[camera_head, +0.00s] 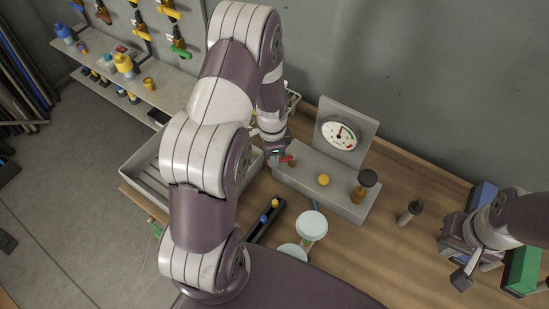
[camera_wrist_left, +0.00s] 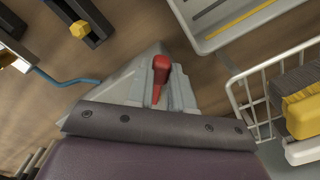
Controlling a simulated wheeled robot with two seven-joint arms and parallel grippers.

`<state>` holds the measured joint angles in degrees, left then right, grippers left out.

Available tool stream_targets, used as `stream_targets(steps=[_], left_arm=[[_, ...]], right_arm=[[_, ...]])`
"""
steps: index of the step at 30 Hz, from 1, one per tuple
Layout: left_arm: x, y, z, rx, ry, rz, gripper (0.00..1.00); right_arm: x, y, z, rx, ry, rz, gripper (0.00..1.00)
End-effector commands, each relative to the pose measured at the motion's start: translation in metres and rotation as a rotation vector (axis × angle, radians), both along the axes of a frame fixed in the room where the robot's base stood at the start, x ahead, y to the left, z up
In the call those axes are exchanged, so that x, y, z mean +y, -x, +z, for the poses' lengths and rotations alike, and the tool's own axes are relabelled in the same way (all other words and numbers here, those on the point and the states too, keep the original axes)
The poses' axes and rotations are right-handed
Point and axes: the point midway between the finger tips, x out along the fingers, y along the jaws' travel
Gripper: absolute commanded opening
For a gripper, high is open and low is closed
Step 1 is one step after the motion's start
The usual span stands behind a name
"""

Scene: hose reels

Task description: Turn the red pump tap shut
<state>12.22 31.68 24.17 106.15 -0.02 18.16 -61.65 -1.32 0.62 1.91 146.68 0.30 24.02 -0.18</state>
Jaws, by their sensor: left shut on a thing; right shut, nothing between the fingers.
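In the left wrist view the red tap (camera_wrist_left: 161,72) sits between the grey fingers. My left gripper (camera_head: 279,157) is shut on the tap; its grip is partly hidden by the wrist. The pump block also carries a yellow knob (camera_head: 323,180), a dark-capped brass fitting (camera_head: 364,187) and a dial gauge (camera_head: 341,134). My right gripper (camera_head: 462,275) is shut and empty above the right part of the bench.
A grey tray (camera_head: 141,164) lies left of my left arm. A wire basket (camera_wrist_left: 246,105) is right of the tap in the wrist view. A dark-topped peg (camera_head: 411,211) stands right of the pump.

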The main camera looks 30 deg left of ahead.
Motion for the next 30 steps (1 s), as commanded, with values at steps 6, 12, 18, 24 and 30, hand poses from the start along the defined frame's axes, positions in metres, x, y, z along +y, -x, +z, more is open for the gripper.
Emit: stream_targets(steps=[6,12,18,24,30], left_arm=[[0.008,-0.013,0.002,-0.008,-0.002,-0.198,0.00],[0.013,-0.023,0.002,-0.009,-0.002,-0.385,0.00],[0.015,-0.033,0.002,-0.010,-0.003,-0.551,0.00],[0.016,-0.041,0.003,-0.011,-0.003,-0.677,0.00],[0.016,-0.047,0.003,-0.012,-0.005,-0.756,0.00]], right_arm=[[0.000,0.000,-0.002,0.000,0.000,0.000,0.00],[0.000,0.000,-0.004,0.000,0.000,0.000,0.00],[0.000,0.000,-0.006,0.000,0.000,0.000,0.00],[0.000,0.000,-0.008,0.000,0.000,0.000,0.00],[0.000,0.000,-0.009,0.000,0.000,0.000,0.00]])
